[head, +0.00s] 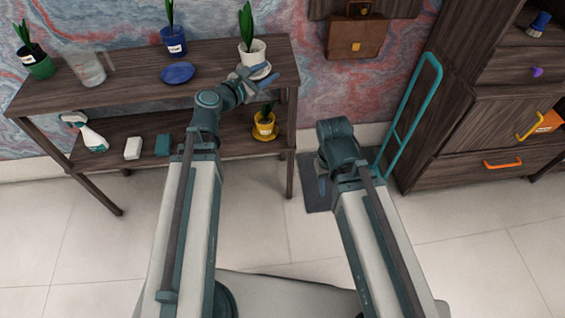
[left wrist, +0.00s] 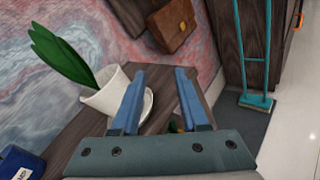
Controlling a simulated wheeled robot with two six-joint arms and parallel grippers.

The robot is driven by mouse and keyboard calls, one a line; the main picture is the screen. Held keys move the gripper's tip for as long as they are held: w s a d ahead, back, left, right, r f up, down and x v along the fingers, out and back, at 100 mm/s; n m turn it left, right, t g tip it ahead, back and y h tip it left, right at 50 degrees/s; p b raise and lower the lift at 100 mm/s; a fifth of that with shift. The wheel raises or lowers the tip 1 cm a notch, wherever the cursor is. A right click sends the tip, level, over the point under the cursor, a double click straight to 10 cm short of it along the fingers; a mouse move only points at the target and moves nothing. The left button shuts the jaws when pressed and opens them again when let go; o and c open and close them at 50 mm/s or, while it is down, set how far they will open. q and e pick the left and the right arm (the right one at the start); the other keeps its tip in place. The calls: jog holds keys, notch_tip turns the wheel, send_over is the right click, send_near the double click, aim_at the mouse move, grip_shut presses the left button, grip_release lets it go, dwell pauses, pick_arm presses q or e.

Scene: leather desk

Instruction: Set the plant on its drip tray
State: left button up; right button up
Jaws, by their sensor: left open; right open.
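A white pot with a green plant (head: 252,52) stands at the right end of the upper shelf; it also shows in the left wrist view (left wrist: 108,92). A white drip tray (head: 262,71) is at the pot's near side, partly hidden by my gripper. Its rim shows right of the pot in the left wrist view (left wrist: 148,106); I cannot tell whether the pot overlaps it. My left gripper (head: 265,80) is open and empty beside the pot and tray, with its fingers (left wrist: 160,76) right of the pot. My right gripper (head: 321,178) is open, away from the shelf.
A blue pot plant (head: 173,42) and separate blue saucer (head: 177,73), a glass (head: 89,69) and a green pot plant (head: 38,64) share the upper shelf. A yellow pot plant (head: 265,122), sponges and a spray bottle (head: 92,136) are below. A teal cart (head: 407,120) stands right.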

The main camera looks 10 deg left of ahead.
pick_arm(q)
jog(key=s+d+f+m+g, duration=1)
jog(key=d+f+m, duration=0.35)
jog(key=m, duration=0.35)
jog(key=s+a+f+m+g+y, duration=0.2)
jog(key=s+m+y, duration=0.2)
jog(key=s+m, duration=0.2)
jog(key=s+a+f+m+g+y, duration=0.2)
jog(key=s+m+y, duration=0.2)
jog(key=s+m, duration=0.2)
jog(key=shift+s+f+m+g+y, duration=0.3)
jog(key=shift+s+f, duration=0.05)
jog(key=shift+s, duration=0.25)
jog(key=shift+d, duration=0.1)
notch_tip(320, 180, up, 19)
jog(key=p, duration=1.8)
jog(key=shift+f+p, duration=0.2)
jog(key=shift+p, duration=0.15)
